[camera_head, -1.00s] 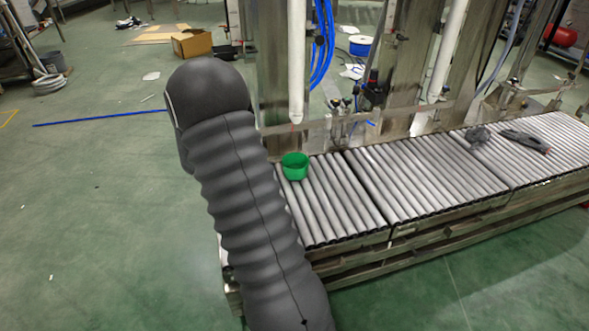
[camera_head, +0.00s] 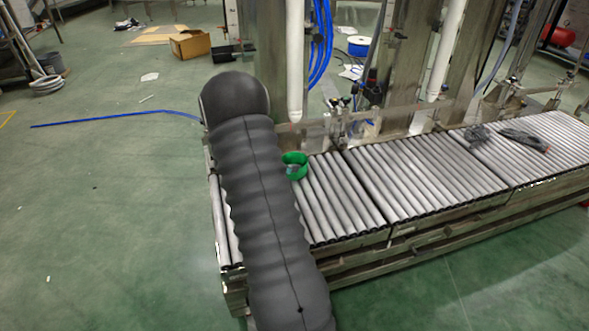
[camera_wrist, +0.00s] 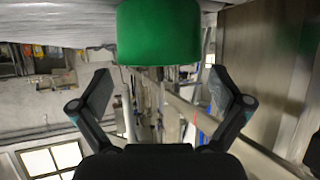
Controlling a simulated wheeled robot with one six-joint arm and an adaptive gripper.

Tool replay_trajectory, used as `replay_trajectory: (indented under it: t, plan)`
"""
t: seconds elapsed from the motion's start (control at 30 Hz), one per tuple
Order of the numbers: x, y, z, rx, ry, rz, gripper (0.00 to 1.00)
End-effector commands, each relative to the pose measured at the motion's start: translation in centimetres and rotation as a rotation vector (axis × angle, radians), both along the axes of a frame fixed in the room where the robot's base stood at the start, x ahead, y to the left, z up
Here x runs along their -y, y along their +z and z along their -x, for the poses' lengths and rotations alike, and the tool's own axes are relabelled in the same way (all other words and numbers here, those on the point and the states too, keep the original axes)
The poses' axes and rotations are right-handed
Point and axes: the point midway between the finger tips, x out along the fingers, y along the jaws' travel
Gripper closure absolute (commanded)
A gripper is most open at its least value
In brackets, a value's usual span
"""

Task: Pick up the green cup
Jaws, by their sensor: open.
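The green cup (camera_head: 298,158) stands on the left end of the roller conveyor in the head view, just right of my arm. A small grey shape covers part of its front; I cannot tell if it is my gripper. In the wrist view the green cup (camera_wrist: 160,32) is large at the top centre, cut off by the picture edge. My gripper (camera_wrist: 163,88) is open, its two fingers spread to the left and right below the cup in the picture. Nothing is between the fingers. In the head view my arm hides most or all of the gripper.
The roller conveyor (camera_head: 420,175) runs right, with a dark tool (camera_head: 524,139) and a grey lump (camera_head: 478,134) far from the cup. Metal posts and a white pipe (camera_head: 295,60) stand close behind the cup. The green floor at left is largely clear.

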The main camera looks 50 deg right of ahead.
Motion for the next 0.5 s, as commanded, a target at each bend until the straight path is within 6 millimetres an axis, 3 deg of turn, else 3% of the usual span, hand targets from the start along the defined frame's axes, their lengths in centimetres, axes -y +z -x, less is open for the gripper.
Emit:
replay_trajectory:
  t: [0.3, 0.5]
  plan:
    - [3.6, -1.9, 0.5, 0.0, -0.001, 0.0, 0.0]
    - [3.8, -2.0, 0.4, 0.001, 0.001, -0.001, 0.0]
